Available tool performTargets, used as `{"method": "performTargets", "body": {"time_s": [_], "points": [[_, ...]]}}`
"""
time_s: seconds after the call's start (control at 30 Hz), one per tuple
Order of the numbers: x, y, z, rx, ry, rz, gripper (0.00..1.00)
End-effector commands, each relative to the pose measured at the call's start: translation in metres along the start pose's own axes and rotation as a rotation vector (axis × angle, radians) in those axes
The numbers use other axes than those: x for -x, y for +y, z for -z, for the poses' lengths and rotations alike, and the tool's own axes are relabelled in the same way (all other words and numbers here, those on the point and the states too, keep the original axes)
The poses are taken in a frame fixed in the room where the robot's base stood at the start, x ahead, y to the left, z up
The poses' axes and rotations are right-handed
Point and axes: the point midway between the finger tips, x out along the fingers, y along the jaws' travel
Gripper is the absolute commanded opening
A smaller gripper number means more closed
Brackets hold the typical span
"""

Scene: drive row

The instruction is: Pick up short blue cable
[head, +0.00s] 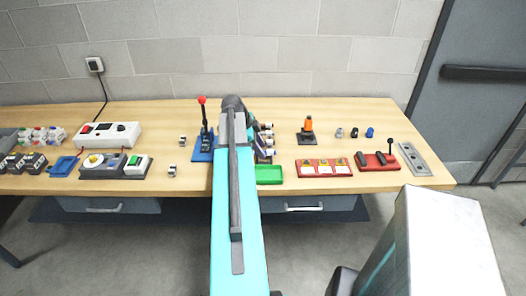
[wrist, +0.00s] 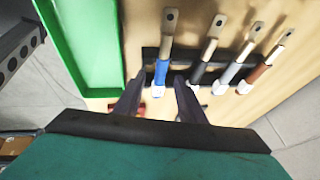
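The short blue cable (wrist: 161,72) shows in the wrist view, with a metal lug at its upper end and a white part at its lower end. It lies across a dark holder (wrist: 150,54). My gripper (wrist: 159,78) is open, with one finger on each side of the blue cable. A gap shows on both sides, and I see no grip on it. In the head view my arm covers the gripper and the blue cable.
Black, grey and brown cables lie to the right of the blue one, the black cable (wrist: 205,62) close to my right finger. A green tray (head: 269,175) is near my gripper. A blue lever device (head: 204,146) stands left of my arm.

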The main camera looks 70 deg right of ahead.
Motion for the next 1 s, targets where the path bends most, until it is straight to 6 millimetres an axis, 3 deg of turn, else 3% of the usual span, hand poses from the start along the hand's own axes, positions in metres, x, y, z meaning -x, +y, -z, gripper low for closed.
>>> {"method": "performTargets", "body": {"time_s": [0.67, 0.73, 0.9, 1.0], "points": [[-0.0061, 0.0001, -0.0009, 0.001, 0.0, 0.001, 0.36], [-0.006, 0.0001, -0.0009, 0.001, 0.0, 0.001, 0.3], [-0.0059, 0.0002, -0.0011, 0.001, 0.0, 0.001, 0.01], [-0.0058, 0.0001, -0.0011, 0.001, 0.0, 0.001, 0.0]]}}
